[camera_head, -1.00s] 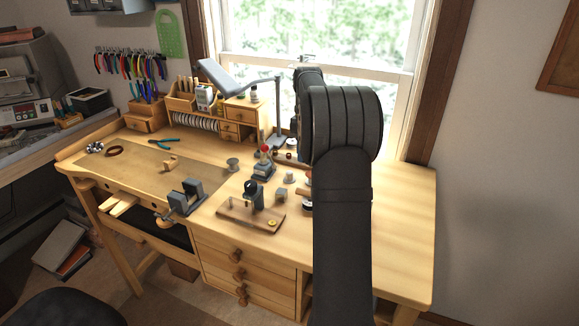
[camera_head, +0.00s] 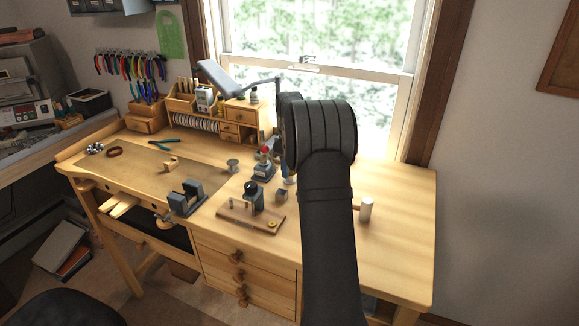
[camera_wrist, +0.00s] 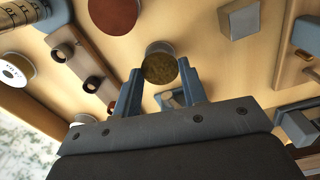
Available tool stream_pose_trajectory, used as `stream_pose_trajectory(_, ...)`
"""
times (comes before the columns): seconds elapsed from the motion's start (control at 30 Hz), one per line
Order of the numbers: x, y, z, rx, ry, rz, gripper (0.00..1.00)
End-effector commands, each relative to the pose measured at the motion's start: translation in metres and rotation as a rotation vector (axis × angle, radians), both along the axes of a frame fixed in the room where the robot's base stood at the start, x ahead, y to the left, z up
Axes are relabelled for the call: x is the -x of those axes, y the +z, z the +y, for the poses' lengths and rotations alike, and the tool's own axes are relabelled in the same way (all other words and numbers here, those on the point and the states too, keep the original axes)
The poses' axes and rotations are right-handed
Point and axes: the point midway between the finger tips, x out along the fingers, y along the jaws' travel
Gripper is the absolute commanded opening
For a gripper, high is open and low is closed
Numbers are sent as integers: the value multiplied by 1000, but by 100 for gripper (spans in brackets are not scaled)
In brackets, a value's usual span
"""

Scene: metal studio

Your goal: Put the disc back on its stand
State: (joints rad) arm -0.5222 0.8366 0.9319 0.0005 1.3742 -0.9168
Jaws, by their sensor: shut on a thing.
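In the wrist view my gripper (camera_wrist: 160,76) is shut on a round piece (camera_wrist: 160,69) with a mottled gold-brown face and a grey side, between the two blue fingertips; I take it for the disc. The head view hides it and the fingertips behind my arm. I cannot tell for certain which thing is its stand. A wooden base with a grey post (camera_head: 240,215) stands on the bench in the head view. A brown wooden rack with dark round knobs (camera_wrist: 87,71) is left of my fingers in the wrist view.
A grey cube (camera_head: 281,195) and a red-topped piece (camera_head: 264,162) stand near my arm. A grey vise (camera_head: 186,197) is at the bench's front edge. A pale-headed hammer (camera_head: 366,209) lies right of my arm. A red-brown round piece (camera_wrist: 113,14) is nearby. The bench's right side is mostly clear.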

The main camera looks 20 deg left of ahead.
Motion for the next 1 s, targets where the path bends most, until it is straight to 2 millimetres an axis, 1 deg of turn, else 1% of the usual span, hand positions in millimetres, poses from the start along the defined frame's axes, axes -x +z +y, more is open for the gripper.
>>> stream_pose_trajectory(0.07, 0, -3, 0, 1, 0, 1, 17)
stream_pose_trajectory(0.1, 0, -3, 0, 1, 0, 1, 42)
stream_pose_trajectory(0.2, 0, -3, 0, 1, 0, 1, 60)
stream_pose_trajectory(0.47, 0, -2, 0, 0, 0, 0, 60)
stream_pose_trajectory(0.57, 0, 3, 0, -1, 0, -1, 60)
stream_pose_trajectory(0.67, -1, 16, 0, -2, 0, -2, 60)
stream_pose_trajectory(0.73, 0, 29, 0, -1, 0, -2, 60)
stream_pose_trajectory(1.0, -1, 87, 0, -2, 0, -2, 60)
